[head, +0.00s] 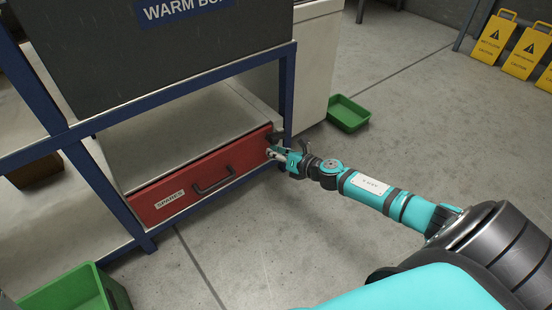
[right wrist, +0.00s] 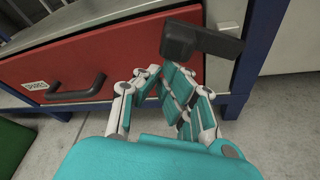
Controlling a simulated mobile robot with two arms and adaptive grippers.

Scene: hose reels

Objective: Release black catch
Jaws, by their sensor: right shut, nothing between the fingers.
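The black catch (right wrist: 198,42) is at the right end of the red drawer front, beside the blue frame post, in the right wrist view. In the head view it is small and partly hidden by my gripper. The red drawer (head: 192,184) has a black handle (head: 213,184) and a "SPARES" label; it also shows in the right wrist view (right wrist: 135,58). My right gripper (head: 273,153) is at the drawer's right end, shut and empty. In the right wrist view its fingertips (right wrist: 166,76) are just below the catch; I cannot tell whether they touch it. My left gripper is not in view.
The blue rack (head: 288,90) frames the drawer, with a dark "WARM BU..." box (head: 180,60) above. A green bin (head: 348,114) stands behind on the floor, another green bin (head: 70,292) at lower left. Yellow caution signs (head: 494,38) stand far right. The floor between is clear.

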